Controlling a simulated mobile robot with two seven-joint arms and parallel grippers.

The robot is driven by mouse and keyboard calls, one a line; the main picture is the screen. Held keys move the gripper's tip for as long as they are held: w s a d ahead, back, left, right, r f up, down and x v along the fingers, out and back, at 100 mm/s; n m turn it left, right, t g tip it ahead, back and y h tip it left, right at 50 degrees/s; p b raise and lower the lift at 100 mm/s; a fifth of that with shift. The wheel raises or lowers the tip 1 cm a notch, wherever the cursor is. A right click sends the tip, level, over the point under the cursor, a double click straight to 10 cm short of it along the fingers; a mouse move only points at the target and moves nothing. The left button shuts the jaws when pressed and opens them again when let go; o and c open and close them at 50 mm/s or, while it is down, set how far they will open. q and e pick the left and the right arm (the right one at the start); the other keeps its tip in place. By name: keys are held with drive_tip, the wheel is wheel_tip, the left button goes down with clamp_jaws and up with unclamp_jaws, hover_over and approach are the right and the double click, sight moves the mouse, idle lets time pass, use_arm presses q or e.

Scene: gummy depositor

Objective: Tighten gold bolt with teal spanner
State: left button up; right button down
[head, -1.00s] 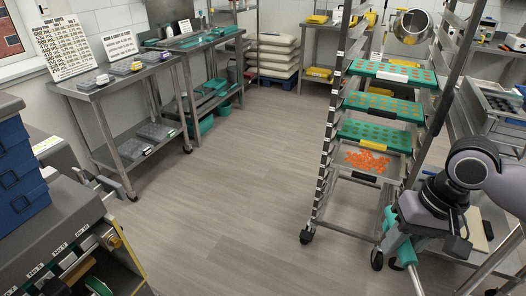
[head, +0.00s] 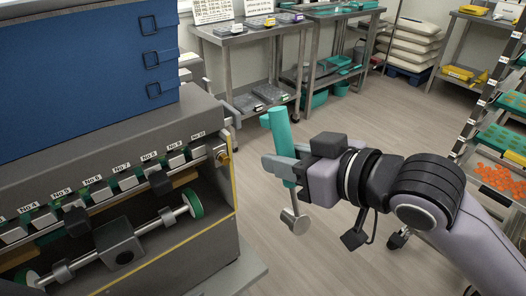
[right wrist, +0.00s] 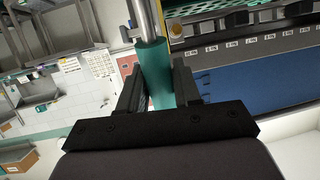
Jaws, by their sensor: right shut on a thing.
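The gold bolt (head: 222,157) sits at the right end of the depositor's row of numbered blocks, in the head view. The spanner has a teal handle (head: 279,130) and a metal head (head: 295,220). My right gripper (head: 283,168) is shut on the handle. The spanner hangs slightly tilted, head down, to the right of the bolt and apart from it in the picture. In the right wrist view, the teal handle (right wrist: 156,75) is between the fingers, with its metal shaft toward the top edge. A small gold part (right wrist: 176,30) shows beside the shaft. My left gripper is not in view.
The depositor (head: 150,100) with its blue hopper (head: 90,60) fills the left side. A roller shaft with green ends (head: 193,204) lies below the blocks. Steel tables (head: 255,32) stand behind. A tray rack (head: 485,110) is at the right. Open floor lies between.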

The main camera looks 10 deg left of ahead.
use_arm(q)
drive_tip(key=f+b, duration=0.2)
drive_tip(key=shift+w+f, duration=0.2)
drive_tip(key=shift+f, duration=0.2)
use_arm(e)
drive_tip(key=s+a+r+n+y, duration=0.1)
drive_tip(key=s+a+r+y, duration=0.1)
drive_tip(key=a+r+y, duration=0.2)
wheel_tip(320, 180, up, 3)
drive_tip(key=shift+s+a+f+n+t, duration=0.1)
drive_tip(key=shift+s+a+n+t, duration=0.1)
drive_tip(key=shift+s+n+t, duration=0.15)
use_arm(q)
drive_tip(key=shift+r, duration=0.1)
drive_tip(key=p, duration=0.1)
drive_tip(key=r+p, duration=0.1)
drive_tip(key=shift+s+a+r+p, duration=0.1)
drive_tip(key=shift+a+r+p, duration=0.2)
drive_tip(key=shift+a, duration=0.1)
use_arm(e)
drive_tip(key=x, duration=0.4)
drive_tip(key=shift+w+d, duration=0.1)
drive_tip(key=shift+w, duration=0.35)
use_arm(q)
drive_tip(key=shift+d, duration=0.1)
use_arm(e)
drive_tip(key=shift+w, duration=0.1)
